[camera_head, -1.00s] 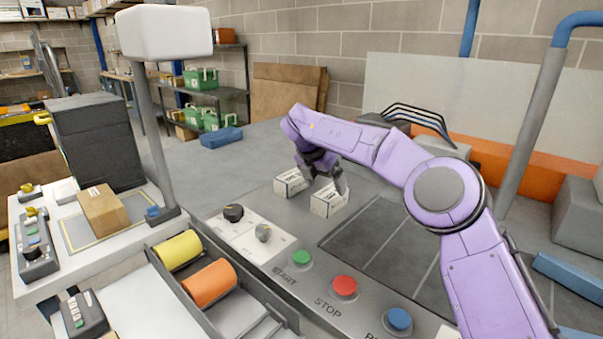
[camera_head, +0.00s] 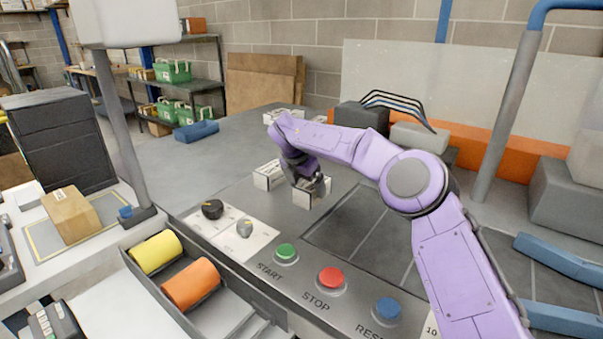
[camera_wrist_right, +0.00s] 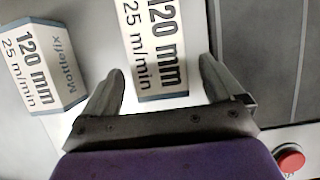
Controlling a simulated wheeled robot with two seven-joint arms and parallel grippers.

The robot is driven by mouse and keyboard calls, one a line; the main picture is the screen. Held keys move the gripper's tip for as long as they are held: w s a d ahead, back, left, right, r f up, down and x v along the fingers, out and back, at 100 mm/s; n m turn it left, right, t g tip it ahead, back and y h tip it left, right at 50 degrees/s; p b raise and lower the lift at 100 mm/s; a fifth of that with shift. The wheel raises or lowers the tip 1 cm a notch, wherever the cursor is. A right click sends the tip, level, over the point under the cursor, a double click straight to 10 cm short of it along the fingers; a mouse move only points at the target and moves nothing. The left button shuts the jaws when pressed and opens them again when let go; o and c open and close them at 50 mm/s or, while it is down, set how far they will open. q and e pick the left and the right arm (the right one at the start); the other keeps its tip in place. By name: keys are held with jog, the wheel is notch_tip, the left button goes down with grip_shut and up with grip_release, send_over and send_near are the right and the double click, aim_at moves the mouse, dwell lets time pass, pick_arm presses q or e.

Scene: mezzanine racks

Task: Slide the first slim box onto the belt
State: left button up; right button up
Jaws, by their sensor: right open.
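Two small white slim boxes with dark print stand on the grey machine top, one on the left (camera_head: 268,178) and one on the right (camera_head: 308,198). A similar pale box (camera_head: 284,116) lies farther back, partly behind my arm. My right gripper (camera_head: 312,184) is low over the right box and partly hides it. In the right wrist view, the open fingers (camera_wrist_right: 160,85) have a box marked 120 mm (camera_wrist_right: 152,45) between them; contact is unclear. The other box (camera_wrist_right: 45,62) lies outside the left finger. The dark belt (camera_head: 370,232) is right of the boxes. My left gripper is not in view.
Green START (camera_head: 287,252), red STOP (camera_head: 331,278) and blue RESET (camera_head: 387,308) buttons line the front panel. Yellow (camera_head: 155,252) and orange (camera_head: 190,284) rollers are at the front left. Grey blocks stand behind my arm. The visible belt surface is bare.

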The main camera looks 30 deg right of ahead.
jog(key=shift+x, duration=1.7)
jog(key=shift+c, duration=0.3)
